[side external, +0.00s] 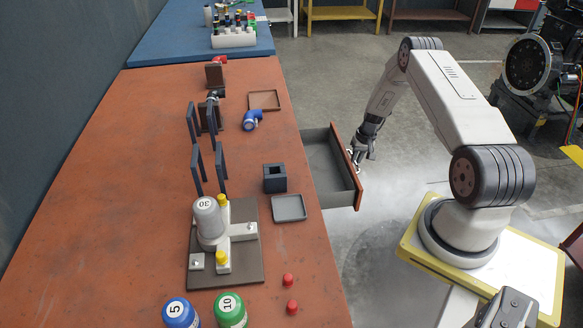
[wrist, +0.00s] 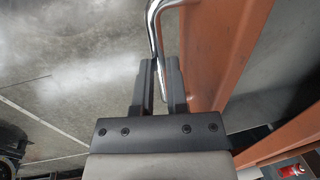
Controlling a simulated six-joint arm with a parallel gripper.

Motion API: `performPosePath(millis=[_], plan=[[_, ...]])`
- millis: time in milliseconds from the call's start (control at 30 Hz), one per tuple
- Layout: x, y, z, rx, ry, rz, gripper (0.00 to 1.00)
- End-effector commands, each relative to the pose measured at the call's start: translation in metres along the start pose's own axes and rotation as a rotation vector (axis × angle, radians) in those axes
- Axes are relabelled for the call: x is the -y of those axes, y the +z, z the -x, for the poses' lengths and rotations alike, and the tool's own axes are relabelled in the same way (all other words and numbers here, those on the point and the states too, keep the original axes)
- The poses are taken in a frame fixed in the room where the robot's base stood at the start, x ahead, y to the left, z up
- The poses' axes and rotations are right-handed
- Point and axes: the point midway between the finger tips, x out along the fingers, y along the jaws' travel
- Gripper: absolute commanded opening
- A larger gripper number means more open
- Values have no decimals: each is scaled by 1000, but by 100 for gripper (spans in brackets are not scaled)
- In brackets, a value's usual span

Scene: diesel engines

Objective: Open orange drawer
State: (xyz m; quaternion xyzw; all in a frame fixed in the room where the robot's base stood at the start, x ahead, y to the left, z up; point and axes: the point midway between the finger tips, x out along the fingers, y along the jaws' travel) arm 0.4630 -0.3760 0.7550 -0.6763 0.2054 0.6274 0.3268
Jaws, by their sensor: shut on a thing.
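The orange drawer (side external: 347,165) has an orange-red front and a grey inside. In the side external view it stands pulled out from the right side of the orange workbench, and its inside looks empty. My gripper (side external: 355,157) is at the drawer's front, on the side facing my arm. In the wrist view the two dark fingers of my gripper (wrist: 163,80) are closed around the shiny metal handle (wrist: 154,30). The orange front panel (wrist: 215,50) is just right of the fingers. The part of the handle between the fingers is partly hidden.
The orange bench top (side external: 120,180) holds dark upright brackets (side external: 197,165), a blue pipe fitting (side external: 251,120), a dark block (side external: 275,178), a grey tray (side external: 289,208), and a fixture plate (side external: 245,268). Open floor (side external: 310,85) lies beyond the drawer.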

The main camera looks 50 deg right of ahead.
Motion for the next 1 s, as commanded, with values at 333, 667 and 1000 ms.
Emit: performPosePath(millis=[333,667,1000], plan=[[-72,-1,15,-4,0,-1,0],[-80,-1,16,-3,1,2,0],[-80,0,16,-2,1,1,53]])
